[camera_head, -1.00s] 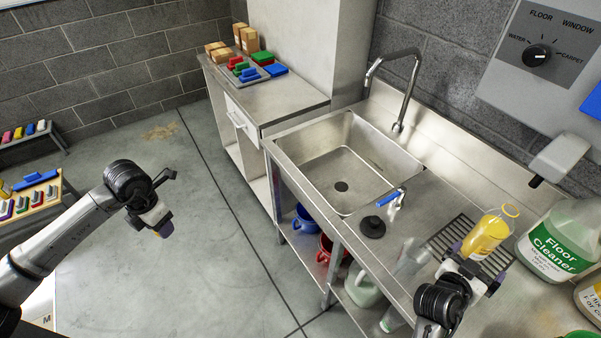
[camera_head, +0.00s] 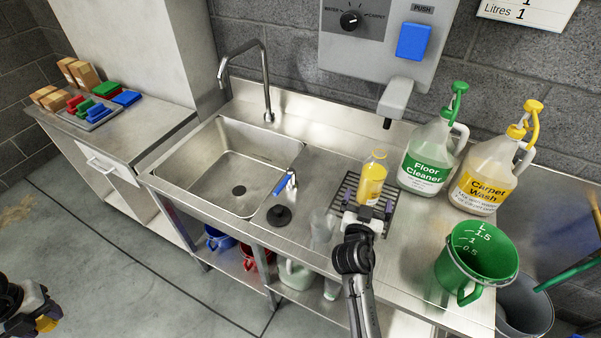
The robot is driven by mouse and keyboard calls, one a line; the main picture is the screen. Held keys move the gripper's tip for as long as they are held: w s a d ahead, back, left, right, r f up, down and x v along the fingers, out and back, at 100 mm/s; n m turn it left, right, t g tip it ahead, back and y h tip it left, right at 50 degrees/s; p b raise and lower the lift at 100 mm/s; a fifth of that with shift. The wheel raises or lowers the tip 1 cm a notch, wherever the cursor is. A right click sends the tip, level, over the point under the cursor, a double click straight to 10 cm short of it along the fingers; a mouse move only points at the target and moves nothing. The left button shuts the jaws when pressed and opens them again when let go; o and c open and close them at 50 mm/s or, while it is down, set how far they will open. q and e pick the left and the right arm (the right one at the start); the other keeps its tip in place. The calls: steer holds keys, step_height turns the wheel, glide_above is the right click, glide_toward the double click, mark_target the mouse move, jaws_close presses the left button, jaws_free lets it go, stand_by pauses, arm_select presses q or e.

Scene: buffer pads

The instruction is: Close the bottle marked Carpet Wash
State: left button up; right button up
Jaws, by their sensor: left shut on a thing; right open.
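A small clear bottle of yellow liquid (camera_head: 373,180) stands upright on the drain grid, its yellow-rimmed neck uncovered; no readable label shows. My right gripper (camera_head: 367,204) is open at its near side, low down; I cannot tell whether the fingers touch it. A large jug labelled Carpet Wash (camera_head: 482,183) stands at the back right with a yellow pump (camera_head: 528,125) in its top. My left gripper (camera_head: 45,312) is at the lower left edge, over the floor, shut on a small yellow piece (camera_head: 47,323), mostly hidden and too small to identify.
A Floor Cleaner jug (camera_head: 426,160) stands right of the small bottle, below a wall dispenser (camera_head: 398,95). A green measuring jug (camera_head: 476,262) is at the front right. The sink (camera_head: 240,175), tap (camera_head: 267,85) and black plug (camera_head: 279,215) lie left. Drain grid (camera_head: 342,197) surrounds the bottle.

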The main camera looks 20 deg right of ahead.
mark_target(373, 176)
steer(key=x, duration=0.7)
stand_by(0.4)
steer(key=x, duration=0.4)
steer(key=shift+w+r+p, duration=0.1)
steer(key=shift+r+p, duration=0.25)
steer(key=shift+p, duration=0.05)
steer(key=shift+w+d, duration=0.25)
steer(key=shift+w, duration=0.1)
steer(key=shift+c, duration=0.5)
steer(key=c, duration=1.6)
